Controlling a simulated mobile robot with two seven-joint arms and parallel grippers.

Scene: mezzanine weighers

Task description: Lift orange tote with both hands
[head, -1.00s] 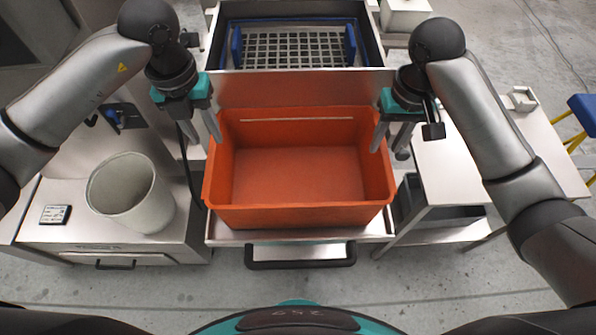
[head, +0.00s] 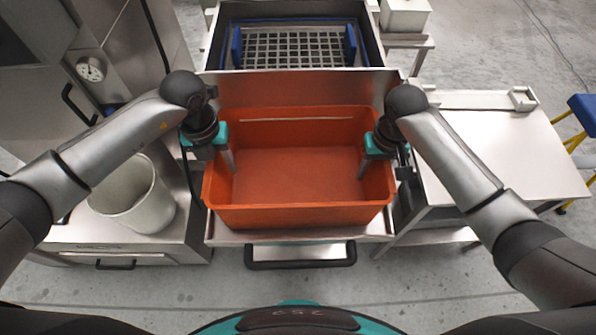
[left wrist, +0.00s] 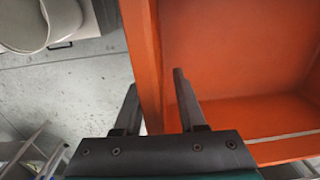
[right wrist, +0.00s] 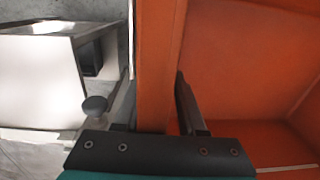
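The orange tote (head: 298,215) is empty and sits level on a metal surface (head: 225,237) in the middle of the head view. My left gripper (head: 220,165) is at its left wall, and my right gripper (head: 373,170) is at its right wall. In the left wrist view, the fingers of my left gripper (left wrist: 155,85) stand apart on either side of the tote wall (left wrist: 145,45). In the right wrist view, the fingers of my right gripper (right wrist: 155,85) likewise straddle the wall (right wrist: 157,40). Whether the fingers touch the walls is unclear. Each outer finger is largely hidden in the head view.
A metal tray with a grid (head: 295,50) and blue side pieces lies behind the tote, beyond an upright metal panel (head: 290,90). A pale bin (head: 150,210) stands at the left on a metal cabinet. A white-topped table (head: 500,150) stands at the right.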

